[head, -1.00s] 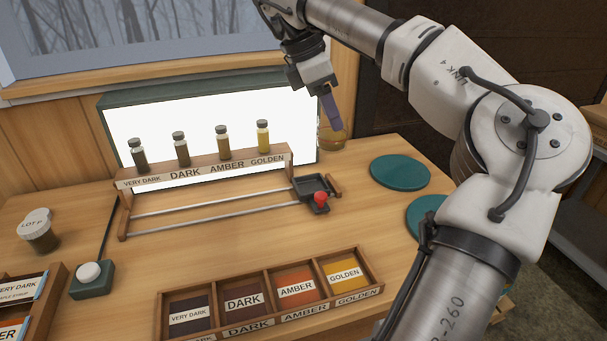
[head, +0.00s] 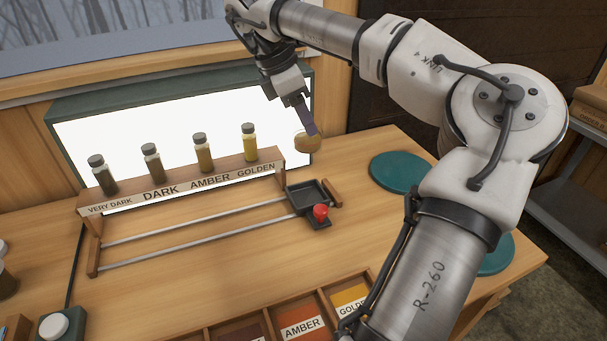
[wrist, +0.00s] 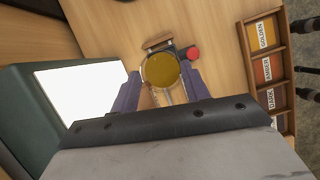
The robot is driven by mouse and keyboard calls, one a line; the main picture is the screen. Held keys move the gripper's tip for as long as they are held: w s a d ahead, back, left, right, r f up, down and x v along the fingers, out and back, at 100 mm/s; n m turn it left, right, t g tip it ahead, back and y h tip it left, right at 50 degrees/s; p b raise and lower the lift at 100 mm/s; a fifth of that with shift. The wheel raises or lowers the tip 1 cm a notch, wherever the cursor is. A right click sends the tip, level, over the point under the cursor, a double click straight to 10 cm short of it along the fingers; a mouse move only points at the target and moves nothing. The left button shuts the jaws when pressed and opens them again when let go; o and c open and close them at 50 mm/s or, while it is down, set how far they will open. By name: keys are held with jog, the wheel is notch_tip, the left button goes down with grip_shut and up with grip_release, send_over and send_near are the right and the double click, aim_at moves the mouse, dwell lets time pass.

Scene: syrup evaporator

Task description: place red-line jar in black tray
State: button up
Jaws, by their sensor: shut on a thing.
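The jar (head: 308,142) has an amber-gold round top and is held at the fingertips of my gripper (head: 304,118). In the wrist view the jar (wrist: 162,70) sits between both fingers of the shut gripper (wrist: 160,84). No red line can be made out on it now. The small black tray (head: 305,190) with a red knob (head: 321,212) sits at the right end of two metal rails. In the head view the jar appears above and behind the tray, apart from it. In the wrist view the jar hides most of the tray.
A wooden rack (head: 180,183) with several syrup vials stands before the lit panel (head: 150,130), left of my gripper. A teal disc (head: 402,171) lies to the right. A labelled sample box (head: 290,325) is at the front. The table between rails and box is clear.

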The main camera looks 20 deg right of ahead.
notch_tip(320, 180, down, 14)
jog(key=p, duration=0.3)
jog(key=shift+w+f, duration=0.1)
jog(key=o, duration=1.5)
jog(key=b+v, duration=0.2)
jog(key=v, duration=1)
jog(key=shift+b, duration=0.4)
